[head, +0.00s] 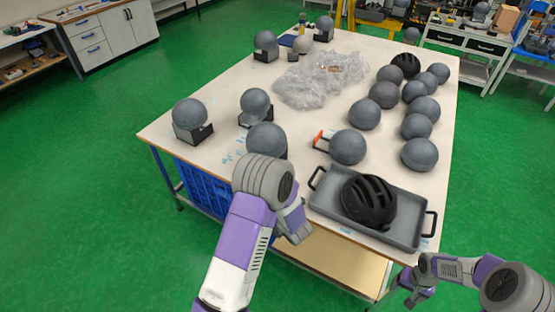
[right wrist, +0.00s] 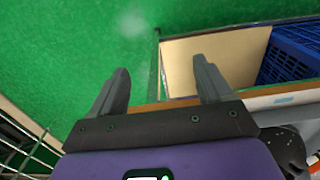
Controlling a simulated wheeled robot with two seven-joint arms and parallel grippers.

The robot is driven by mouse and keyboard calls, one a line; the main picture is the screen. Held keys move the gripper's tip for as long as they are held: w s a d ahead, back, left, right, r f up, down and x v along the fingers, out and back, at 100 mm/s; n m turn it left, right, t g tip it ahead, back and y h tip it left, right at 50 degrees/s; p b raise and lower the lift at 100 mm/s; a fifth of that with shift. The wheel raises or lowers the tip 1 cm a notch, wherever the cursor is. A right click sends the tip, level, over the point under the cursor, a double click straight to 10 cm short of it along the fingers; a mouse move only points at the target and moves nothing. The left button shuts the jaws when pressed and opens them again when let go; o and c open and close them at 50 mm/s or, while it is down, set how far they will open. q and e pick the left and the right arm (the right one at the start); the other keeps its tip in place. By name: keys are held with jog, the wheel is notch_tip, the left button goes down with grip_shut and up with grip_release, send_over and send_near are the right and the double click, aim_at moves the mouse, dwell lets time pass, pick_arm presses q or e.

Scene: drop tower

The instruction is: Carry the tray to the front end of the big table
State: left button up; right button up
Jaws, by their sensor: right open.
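The grey tray (head: 408,228) with two black handles lies on the near right end of the big table (head: 215,92). A black helmet (head: 368,202) sits in it. My left gripper (head: 296,232) is beside the table's near edge, left of the tray; whether its fingers are apart is unclear. My right gripper (head: 411,292) is off the near right corner of the table, below the tray's right handle (head: 429,223) in the picture. In the right wrist view its two fingers (right wrist: 162,88) are spread with nothing between them.
Grey headforms (head: 420,154) crowd the table's right side, with another (head: 348,147) just behind the tray. Clear plastic wrap (head: 315,80) lies mid-table. A blue crate (head: 203,188) is under the table. The green floor left of the table is clear.

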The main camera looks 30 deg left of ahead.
notch_tip(320, 180, up, 12)
jog(key=shift+w, duration=0.35)
dwell(0.6)
